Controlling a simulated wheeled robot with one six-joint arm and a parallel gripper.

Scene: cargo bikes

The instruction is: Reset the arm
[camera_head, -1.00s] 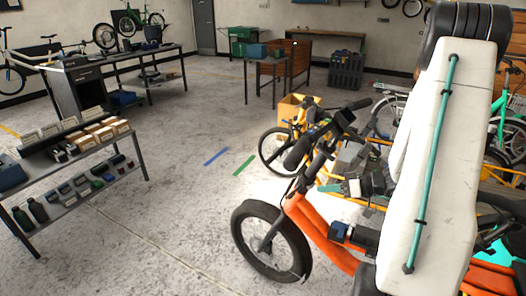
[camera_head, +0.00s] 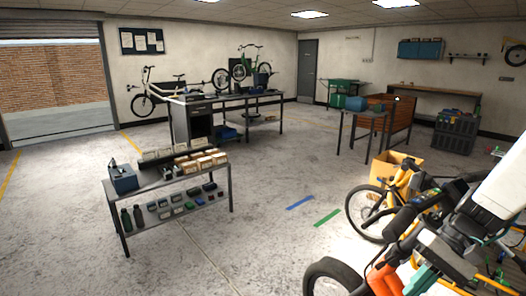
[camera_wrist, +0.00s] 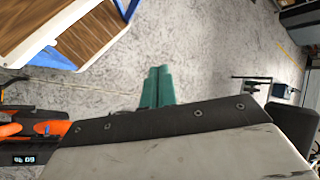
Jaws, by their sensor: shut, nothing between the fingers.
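My gripper (camera_wrist: 157,88) shows in the wrist view as two teal fingers side by side and touching, with nothing between them. They are over bare grey floor in that view. In the head view, my white arm (camera_head: 497,195) is at the right edge, cut off by the frame. The dark wrist and teal fingers (camera_head: 421,279) hang low in front of the orange bike (camera_head: 385,278). The bike is partly hidden by my arm.
A wheel (camera_head: 333,280) of the orange bike is near the bottom edge. A parts table (camera_head: 172,183) stands left, a workbench (camera_head: 225,97) behind it. A cardboard box (camera_head: 393,166) stands behind the bikes. A wood-floored cargo bed (camera_wrist: 60,30) shows in the wrist view. The middle floor is clear.

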